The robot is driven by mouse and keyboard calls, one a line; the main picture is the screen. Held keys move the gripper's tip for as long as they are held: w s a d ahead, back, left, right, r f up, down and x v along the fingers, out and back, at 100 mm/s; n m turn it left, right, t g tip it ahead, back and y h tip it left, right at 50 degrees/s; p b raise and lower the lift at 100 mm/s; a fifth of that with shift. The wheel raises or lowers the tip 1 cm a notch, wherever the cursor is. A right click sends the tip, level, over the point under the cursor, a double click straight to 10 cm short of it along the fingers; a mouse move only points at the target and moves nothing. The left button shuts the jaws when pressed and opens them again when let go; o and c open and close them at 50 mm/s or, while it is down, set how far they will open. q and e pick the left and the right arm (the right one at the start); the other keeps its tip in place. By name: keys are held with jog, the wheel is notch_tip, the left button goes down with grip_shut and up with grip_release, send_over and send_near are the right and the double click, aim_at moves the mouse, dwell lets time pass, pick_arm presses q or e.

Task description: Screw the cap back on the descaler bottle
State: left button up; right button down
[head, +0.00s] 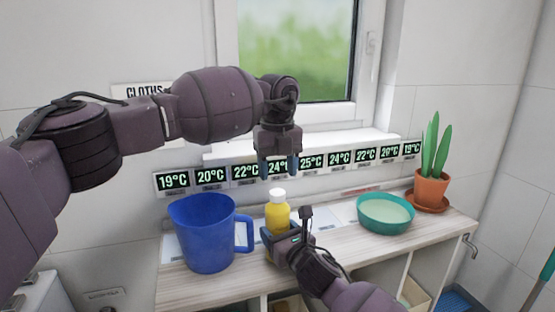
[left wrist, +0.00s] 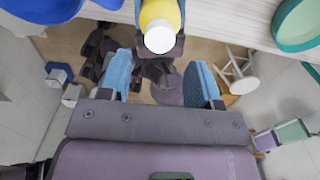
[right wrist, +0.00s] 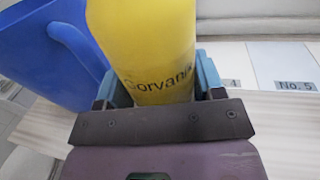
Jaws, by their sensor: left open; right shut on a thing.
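The yellow descaler bottle (head: 277,216) stands upright, with printed lettering on its side in the right wrist view (right wrist: 150,45). A white cap (head: 278,195) sits on its top and faces the camera in the left wrist view (left wrist: 159,37); I cannot tell how tight it is. My right gripper (head: 284,238) is shut on the lower body of the bottle. My left gripper (head: 278,170) is open and empty, pointing down just above the cap, fingers apart and not touching it.
A blue jug (head: 203,235) stands close left of the bottle. A green bowl (head: 386,222) and a potted plant (head: 432,188) stand to the right on the wooden top (head: 345,245). A row of temperature displays (head: 311,162) lines the wall behind.

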aim_at(277, 192)
pick_arm(q)
jog(key=shift+f, duration=2.9)
jog(key=c, duration=0.9)
jog(key=m, duration=0.5)
jog(key=shift+m, duration=0.4)
jog(key=m, duration=0.5)
jog(key=shift+m, duration=0.4)
jog(key=m, duration=1)
jog(key=shift+m, duration=0.3)
jog(key=o, duration=1)
